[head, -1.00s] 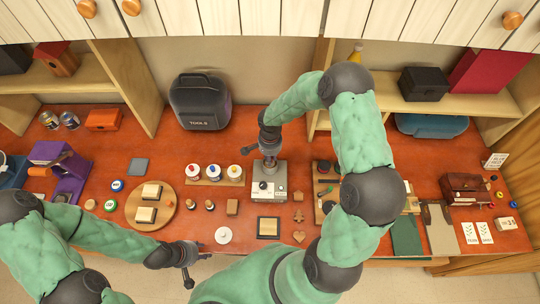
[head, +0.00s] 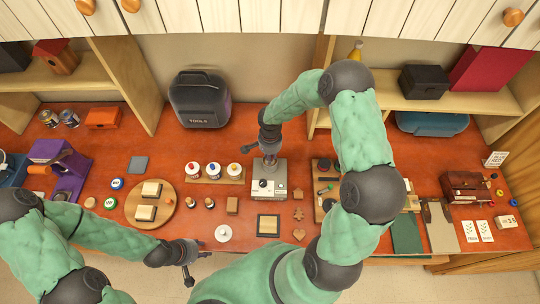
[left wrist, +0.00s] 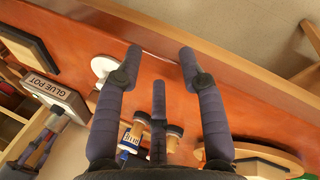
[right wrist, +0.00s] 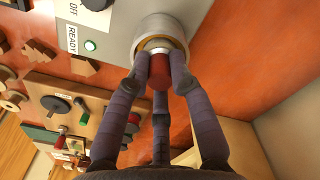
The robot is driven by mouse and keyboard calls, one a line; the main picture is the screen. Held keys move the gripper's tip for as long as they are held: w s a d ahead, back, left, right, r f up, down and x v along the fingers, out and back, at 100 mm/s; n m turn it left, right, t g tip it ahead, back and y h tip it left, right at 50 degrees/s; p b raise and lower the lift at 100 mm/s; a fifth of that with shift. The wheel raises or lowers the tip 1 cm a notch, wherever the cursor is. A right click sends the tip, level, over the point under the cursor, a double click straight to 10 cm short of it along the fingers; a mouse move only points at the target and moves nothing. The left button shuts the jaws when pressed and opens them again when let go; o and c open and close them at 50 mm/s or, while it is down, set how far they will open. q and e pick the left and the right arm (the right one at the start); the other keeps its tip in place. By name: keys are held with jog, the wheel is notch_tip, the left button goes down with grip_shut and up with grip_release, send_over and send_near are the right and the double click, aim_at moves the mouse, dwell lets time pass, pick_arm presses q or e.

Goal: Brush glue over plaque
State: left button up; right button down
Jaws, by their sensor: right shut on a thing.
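The grey glue pot (head: 268,188) stands mid-table, and its "GLUE POT" label also shows in the left wrist view (left wrist: 55,92). My right gripper (head: 268,155) is directly above it, shut on the brush. The brush's red-brown handle (right wrist: 160,76) and silver ferrule show between the fingers in the right wrist view; its bristle end is inside the round pot opening (right wrist: 160,38), hidden. The plaque (head: 268,225), a square light wood face with a dark border, lies flat in front of the pot. My left gripper (head: 187,268) is open and empty near the front table edge.
A white round lid (head: 223,233) lies left of the plaque. Paint jars (head: 214,171) stand on a wooden tray left of the pot. A round board (head: 151,203) with blocks lies further left.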

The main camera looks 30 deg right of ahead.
jog(key=shift+f+b, duration=0.4)
dwell(0.4)
jog(key=shift+s+f+b, duration=0.1)
jog(key=shift+b, duration=0.4)
dwell(2.1)
jog(key=shift+r+p, duration=0.3)
jog(key=shift+r, duration=1.05)
jog(key=shift+r+p, duration=1.2)
jog(key=shift+r, duration=1.05)
